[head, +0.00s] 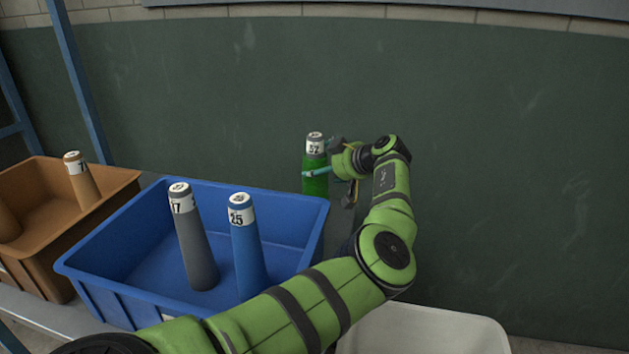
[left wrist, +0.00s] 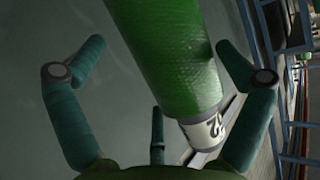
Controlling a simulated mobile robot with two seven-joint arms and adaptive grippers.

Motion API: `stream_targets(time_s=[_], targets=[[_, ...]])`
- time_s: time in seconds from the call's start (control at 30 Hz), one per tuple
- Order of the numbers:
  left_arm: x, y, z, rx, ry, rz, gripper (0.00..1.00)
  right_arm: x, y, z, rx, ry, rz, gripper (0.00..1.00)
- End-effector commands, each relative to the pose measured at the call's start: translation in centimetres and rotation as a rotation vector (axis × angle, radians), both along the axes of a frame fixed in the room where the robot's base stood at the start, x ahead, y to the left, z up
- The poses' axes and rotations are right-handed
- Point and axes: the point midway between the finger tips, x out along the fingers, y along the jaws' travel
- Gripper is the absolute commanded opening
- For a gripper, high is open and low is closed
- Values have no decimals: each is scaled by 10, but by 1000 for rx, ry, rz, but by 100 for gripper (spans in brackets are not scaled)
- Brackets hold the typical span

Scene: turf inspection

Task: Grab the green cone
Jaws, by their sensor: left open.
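In the left wrist view the cone (left wrist: 172,55) lies between the spread fingers of my left gripper (left wrist: 163,48), which is open. Its label (left wrist: 205,130) shows near the palm. My right gripper is not in view.
The blue bin (head: 110,285) holds a grey cone (head: 197,250) and a blue cone (head: 247,255). An orange bin (head: 115,180) with orange cones (head: 82,182) stands at left. A pale bin (head: 440,325) is at bottom right, partly behind my arm. A dark green wall (head: 500,130) fills the back.

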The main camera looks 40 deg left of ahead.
Motion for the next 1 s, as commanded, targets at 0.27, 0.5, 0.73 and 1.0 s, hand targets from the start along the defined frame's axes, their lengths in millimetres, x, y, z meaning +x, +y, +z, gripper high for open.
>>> stream_targets(time_s=[0.27,0.5,0.73,1.0], targets=[[2,14,-9,0,-1,-2,100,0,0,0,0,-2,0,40],[1,14,-9,0,0,-1,52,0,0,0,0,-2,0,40],[1,14,-9,0,0,-1,49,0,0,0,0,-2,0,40],[1,14,-2,1,1,0,49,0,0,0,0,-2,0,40]])
